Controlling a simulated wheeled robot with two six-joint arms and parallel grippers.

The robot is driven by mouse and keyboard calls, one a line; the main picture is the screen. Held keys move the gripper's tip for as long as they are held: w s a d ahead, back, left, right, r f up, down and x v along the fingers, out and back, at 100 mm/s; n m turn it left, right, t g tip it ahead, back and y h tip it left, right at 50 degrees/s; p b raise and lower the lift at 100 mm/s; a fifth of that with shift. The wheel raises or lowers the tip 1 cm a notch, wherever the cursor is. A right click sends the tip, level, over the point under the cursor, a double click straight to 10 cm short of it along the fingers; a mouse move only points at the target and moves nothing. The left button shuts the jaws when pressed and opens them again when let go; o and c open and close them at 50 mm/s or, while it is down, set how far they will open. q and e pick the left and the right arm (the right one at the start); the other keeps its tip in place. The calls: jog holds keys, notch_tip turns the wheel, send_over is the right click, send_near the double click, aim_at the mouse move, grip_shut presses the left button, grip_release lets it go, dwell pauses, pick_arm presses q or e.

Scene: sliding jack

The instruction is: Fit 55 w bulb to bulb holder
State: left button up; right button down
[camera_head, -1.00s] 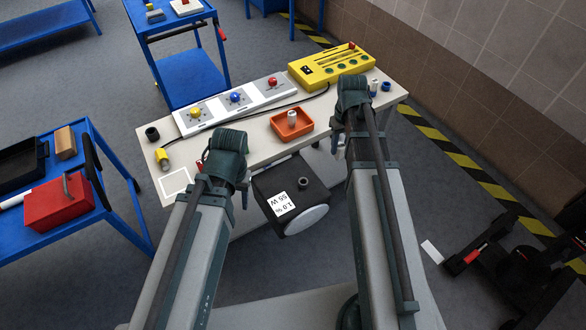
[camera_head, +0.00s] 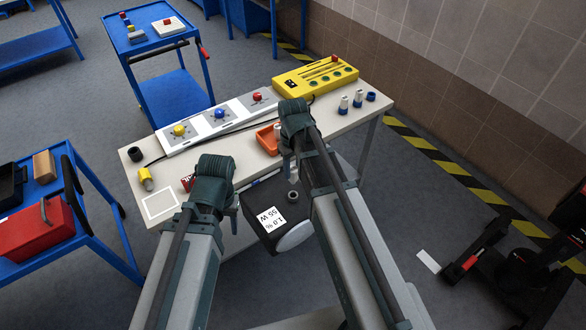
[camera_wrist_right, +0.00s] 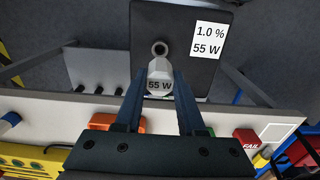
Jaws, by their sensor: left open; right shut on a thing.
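In the right wrist view a white bulb (camera_wrist_right: 159,82) marked 55 W is held between the fingers of my right gripper (camera_wrist_right: 160,73). In that view its end overlaps the lower edge of the dark round bulb holder (camera_wrist_right: 160,47) on a black box (camera_wrist_right: 155,18) labelled 1.0 % 55 W; I cannot tell whether they touch. In the head view the bulb holder (camera_head: 292,198) is on top of the black box (camera_head: 262,197), below and close to my right gripper (camera_head: 288,167). My left gripper (camera_head: 233,215) is open, left of the box.
The white table (camera_head: 240,148) carries an orange tray (camera_head: 266,138) with a white piece in it, a yellow panel (camera_head: 315,76), a grey panel with three coloured knobs (camera_head: 218,117) and blue-and-white pieces (camera_head: 350,103). A red FAIL block (camera_wrist_right: 247,138) is near the left arm.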

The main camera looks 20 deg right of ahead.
aim_at(293, 181)
jog(key=shift+f+b, duration=2.75)
jog(key=shift+f, duration=0.15)
jog(key=shift+f+b, duration=1.5)
jog(key=shift+b, duration=0.05)
jog(key=shift+r, duration=0.25)
jog(key=shift+r+p, duration=1.05)
jog(key=shift+p, duration=0.25)
jog(key=shift+f+b, duration=1.25)
jog(key=shift+f, duration=0.05)
jog(key=shift+c, duration=2.1)
grip_release()
jog(key=shift+r, duration=0.1)
notch_tip(293, 181, up, 14)
jog(key=p, duration=1.4)
